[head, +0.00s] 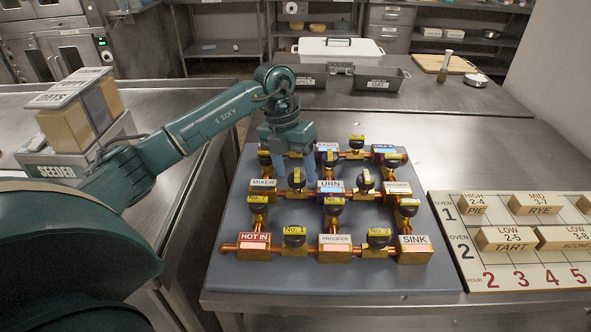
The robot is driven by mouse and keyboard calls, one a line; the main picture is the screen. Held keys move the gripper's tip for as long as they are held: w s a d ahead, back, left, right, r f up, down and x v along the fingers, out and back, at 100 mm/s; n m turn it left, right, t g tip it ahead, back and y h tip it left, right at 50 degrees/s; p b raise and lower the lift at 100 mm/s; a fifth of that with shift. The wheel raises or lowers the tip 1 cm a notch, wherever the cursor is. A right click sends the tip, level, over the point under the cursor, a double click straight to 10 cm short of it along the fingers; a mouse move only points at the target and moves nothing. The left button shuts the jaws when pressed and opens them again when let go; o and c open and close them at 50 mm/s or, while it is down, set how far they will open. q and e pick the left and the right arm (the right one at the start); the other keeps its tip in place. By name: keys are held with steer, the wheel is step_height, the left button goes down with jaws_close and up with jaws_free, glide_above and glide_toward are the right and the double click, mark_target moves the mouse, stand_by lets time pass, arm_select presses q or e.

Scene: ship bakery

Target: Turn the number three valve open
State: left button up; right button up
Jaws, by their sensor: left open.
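A grey board (225,262) carries a grid of copper pipes with brass blocks and several black-knobbed valves with yellow tags. In the front row, a valve tagged No.1 (294,240) sits between HOT IN and PROOFER, and one tagged No.2 (378,240) between PROOFER and SINK. A tagged valve (258,212) stands on the pipe between HOT IN and MIXER; its number is too small to read surely. I cannot tell which valve is number three. My left gripper (296,178) is open, pointing down over the back left of the grid, between MIXER and URN. It hides part of the pipes behind.
A board with wooden label blocks (533,204) lies at the right. Dark tins (380,84), a white lidded container (338,50) and a cutting board (445,64) stand at the back. A SEEDER box (55,167) is at left.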

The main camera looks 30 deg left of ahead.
arm_select(q)
steer(key=shift+d+f, duration=0.15)
steer(key=shift+f, duration=0.45)
steer(key=c, duration=1)
